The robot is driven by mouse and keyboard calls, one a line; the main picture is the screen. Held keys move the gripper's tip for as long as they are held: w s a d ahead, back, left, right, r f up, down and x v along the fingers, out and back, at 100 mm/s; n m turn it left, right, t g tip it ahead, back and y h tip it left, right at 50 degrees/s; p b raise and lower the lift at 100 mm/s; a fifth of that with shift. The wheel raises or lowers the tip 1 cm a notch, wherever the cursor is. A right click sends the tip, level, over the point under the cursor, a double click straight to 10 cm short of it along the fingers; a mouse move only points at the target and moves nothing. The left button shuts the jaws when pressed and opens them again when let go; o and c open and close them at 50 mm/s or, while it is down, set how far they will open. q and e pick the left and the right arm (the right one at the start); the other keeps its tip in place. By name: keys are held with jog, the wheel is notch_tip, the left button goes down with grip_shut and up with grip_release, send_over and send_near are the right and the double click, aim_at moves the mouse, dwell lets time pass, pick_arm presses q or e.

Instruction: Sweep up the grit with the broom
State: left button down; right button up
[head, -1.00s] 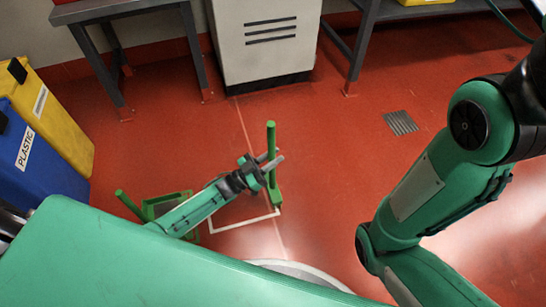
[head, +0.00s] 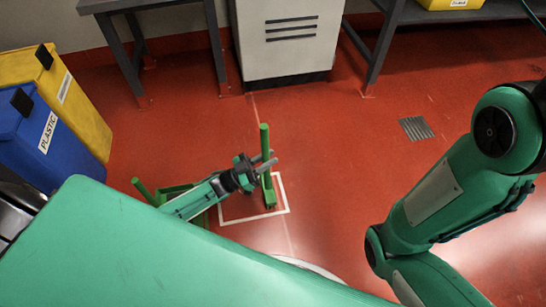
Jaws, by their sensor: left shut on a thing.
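The green broom has an upright handle (head: 265,145) and a low green head (head: 269,196). The head is at floor level inside the right part of the white square outline (head: 237,221); I cannot tell whether it touches the floor. My left gripper (head: 267,161) is shut on the broom's handle, low down near the head. A green dustpan (head: 182,189) with a raised handle (head: 143,190) lies left of the outline, partly hidden by my left arm. I cannot make out any grit. My right gripper is out of view; only its arm shows at the right.
A blue plastic bin (head: 35,140) and a yellow bin (head: 75,105) stand at the left. A pale cabinet (head: 291,45) and grey tables (head: 133,50) stand at the back. A floor drain (head: 416,128) lies at right. The red floor between is clear.

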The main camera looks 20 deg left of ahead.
pick_arm(q)
jog(key=s+a+p, duration=0.1)
jog(key=s+a, duration=0.9)
jog(key=a, duration=0.5)
jog(key=shift+s+a+p, duration=0.3)
jog(key=shift+a+p, duration=0.05)
dwell(1.5)
jog(key=shift+r+p, duration=1.35)
jog(key=shift+r, duration=0.25)
notch_tip(320, 180, up, 6)
jog(key=p, duration=0.5)
